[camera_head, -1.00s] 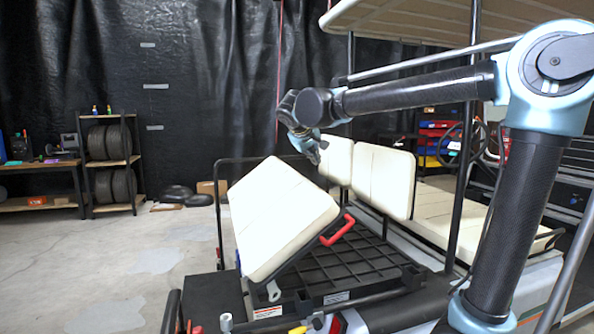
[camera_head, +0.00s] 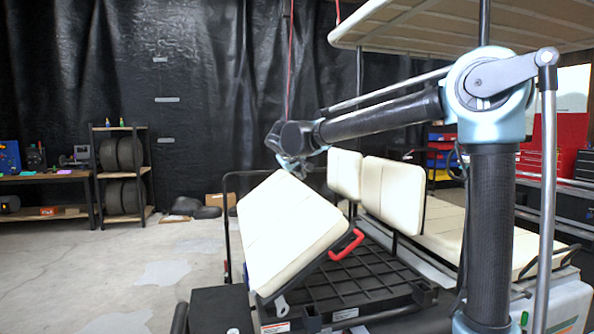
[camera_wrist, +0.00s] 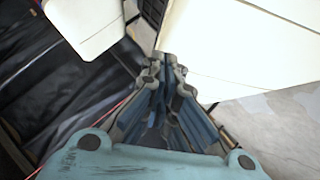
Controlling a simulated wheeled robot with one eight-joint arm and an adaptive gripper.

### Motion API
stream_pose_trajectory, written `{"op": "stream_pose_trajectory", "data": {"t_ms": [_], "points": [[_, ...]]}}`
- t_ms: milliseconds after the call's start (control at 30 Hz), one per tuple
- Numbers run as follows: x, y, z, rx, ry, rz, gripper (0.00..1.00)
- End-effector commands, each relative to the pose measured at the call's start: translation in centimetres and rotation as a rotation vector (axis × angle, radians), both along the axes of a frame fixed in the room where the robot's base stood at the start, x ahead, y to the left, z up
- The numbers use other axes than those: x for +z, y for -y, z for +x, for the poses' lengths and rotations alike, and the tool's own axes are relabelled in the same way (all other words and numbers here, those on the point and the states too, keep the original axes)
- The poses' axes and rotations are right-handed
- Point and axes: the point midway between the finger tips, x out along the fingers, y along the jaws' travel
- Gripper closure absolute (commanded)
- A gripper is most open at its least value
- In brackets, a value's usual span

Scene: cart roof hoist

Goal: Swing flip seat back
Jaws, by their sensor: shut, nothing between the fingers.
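The flip seat (camera_head: 290,232) is a cream cushion, tilted up at an angle over a black slatted deck (camera_head: 372,278) at the rear of the cart. A red handle (camera_head: 346,245) sticks out from its right edge. The cushion also fills the upper right of the wrist view (camera_wrist: 245,45). My gripper (camera_head: 296,170) is at the seat's upper edge, and its fingers are partly hidden there. In the wrist view my gripper (camera_wrist: 165,65) is shut and empty, its fingertips close to the cushion's edge. I cannot tell whether they touch it.
Two cream backrests (camera_head: 393,194) stand upright right of the flip seat. The cart's roof (camera_head: 430,30) hangs above, with posts and a rail near my arm. A tyre rack (camera_head: 122,170) and a workbench (camera_head: 45,180) stand far left. The floor (camera_head: 110,275) at left is clear.

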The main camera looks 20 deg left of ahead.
Motion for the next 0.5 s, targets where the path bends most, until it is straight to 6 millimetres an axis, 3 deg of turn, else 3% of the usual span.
{"op": "stream_pose_trajectory", "data": {"t_ms": [233, 500], "points": [[-2.6, 1.4, 1.4, 0.000, 0.000, 0.000, 1.00], [-3.6, 2.1, 1.8, 0.000, 0.000, 0.000, 1.00]]}}
